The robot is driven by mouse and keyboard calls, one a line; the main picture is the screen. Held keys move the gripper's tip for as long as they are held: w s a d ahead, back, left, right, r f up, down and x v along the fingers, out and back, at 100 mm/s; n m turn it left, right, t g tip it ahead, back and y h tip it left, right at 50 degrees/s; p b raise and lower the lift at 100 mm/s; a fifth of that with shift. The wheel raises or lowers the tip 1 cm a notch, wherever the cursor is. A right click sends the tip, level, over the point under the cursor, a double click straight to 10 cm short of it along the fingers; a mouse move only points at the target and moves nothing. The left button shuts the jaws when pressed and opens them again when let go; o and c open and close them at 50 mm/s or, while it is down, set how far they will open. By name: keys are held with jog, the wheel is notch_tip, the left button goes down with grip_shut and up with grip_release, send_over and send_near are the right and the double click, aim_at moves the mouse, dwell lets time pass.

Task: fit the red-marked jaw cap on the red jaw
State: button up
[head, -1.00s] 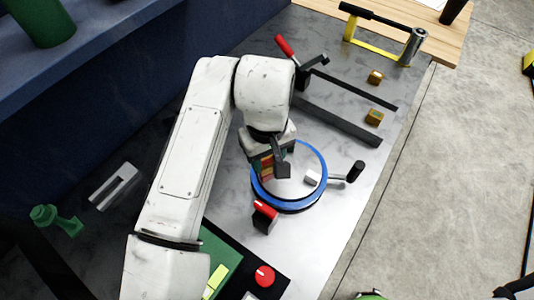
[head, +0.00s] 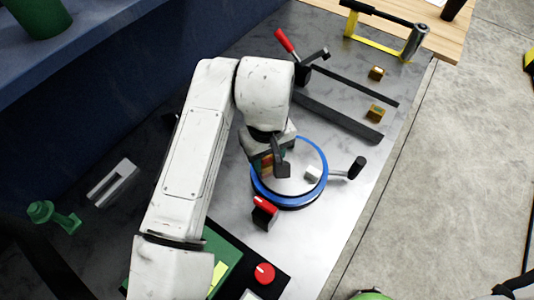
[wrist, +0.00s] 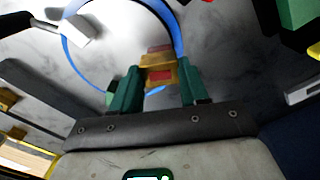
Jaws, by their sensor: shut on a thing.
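My gripper (wrist: 156,82) is shut on a brass-coloured jaw cap (wrist: 161,76) with a red mark, held between the green fingers in the wrist view. In the head view my gripper (head: 268,165) is over the left part of the round plate with a blue rim (head: 321,160), and my wrist hides most of the cap. A white block (head: 313,174) stands on the right of the plate; it also shows in the wrist view (wrist: 75,30). I cannot make out the red jaw clearly. I cannot tell whether the cap touches anything below.
A black block with a red top (head: 265,207) stands at the plate's near edge. A black-knobbed handle (head: 356,168) sticks out right. Two brass blocks (head: 376,73) (head: 376,113) lie beyond, near dark rails (head: 338,118) and a red-handled lever (head: 284,40). A red button (head: 264,273) is in front.

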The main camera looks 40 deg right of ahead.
aim_at(268, 162)
jog(key=shift+f+b, duration=0.45)
jog(key=shift+f, duration=0.4)
jog(key=o, duration=1.7)
jog(key=shift+c, duration=0.2)
jog(key=shift+r, duration=0.1)
jog(key=shift+r+p, duration=2.85)
jog(key=shift+r, duration=0.6)
jog(key=shift+s, duration=0.1)
